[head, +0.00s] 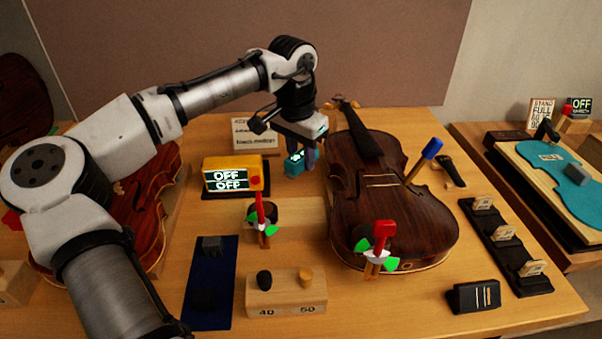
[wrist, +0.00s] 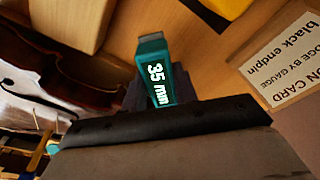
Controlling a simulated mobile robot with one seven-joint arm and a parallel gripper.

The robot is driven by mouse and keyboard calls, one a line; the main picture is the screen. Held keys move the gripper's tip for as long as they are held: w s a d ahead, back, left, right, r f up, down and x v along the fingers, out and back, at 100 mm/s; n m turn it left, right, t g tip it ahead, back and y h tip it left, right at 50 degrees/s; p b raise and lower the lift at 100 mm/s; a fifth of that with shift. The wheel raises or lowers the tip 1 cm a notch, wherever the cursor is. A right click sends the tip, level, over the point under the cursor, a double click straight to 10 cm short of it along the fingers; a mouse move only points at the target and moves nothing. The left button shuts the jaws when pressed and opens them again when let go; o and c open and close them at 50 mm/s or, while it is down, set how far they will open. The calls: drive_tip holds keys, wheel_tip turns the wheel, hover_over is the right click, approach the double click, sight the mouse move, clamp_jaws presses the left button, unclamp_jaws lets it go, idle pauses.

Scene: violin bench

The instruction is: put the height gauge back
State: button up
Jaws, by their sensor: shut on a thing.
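The height gauge is a teal block with a lit display. In the head view the gauge (head: 294,166) is at the back of the bench, just left of the dark brown violin (head: 390,215). In the wrist view the gauge (wrist: 160,75) reads "35 mm". My gripper (head: 305,155) points down and is shut on the gauge, with the fingers partly hidden behind it in the head view. In the wrist view my gripper (wrist: 160,100) has the gauge between its fingers. I cannot tell whether the gauge touches the bench.
A yellow box (head: 232,175) reading "OFF" stands left of the gauge, with a white card (head: 255,137) behind it. A blue mat (head: 211,290) lies at the front left, beside a wooden block (head: 286,294) marked 40 and 50. A dark rack (head: 506,248) lies right of the violin.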

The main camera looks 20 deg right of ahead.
sight(301, 186)
drive_tip(key=shift+f, duration=2.5)
drive_tip(key=shift+f, duration=0.2)
drive_tip(key=o, duration=1.1)
drive_tip(key=shift+r, duration=0.1)
drive_tip(key=r, duration=0.8)
drive_tip(key=a+r, duration=0.1)
drive_tip(key=r, duration=0.3)
drive_tip(key=shift+s+a, duration=0.1)
drive_tip(key=shift+s, duration=0.25)
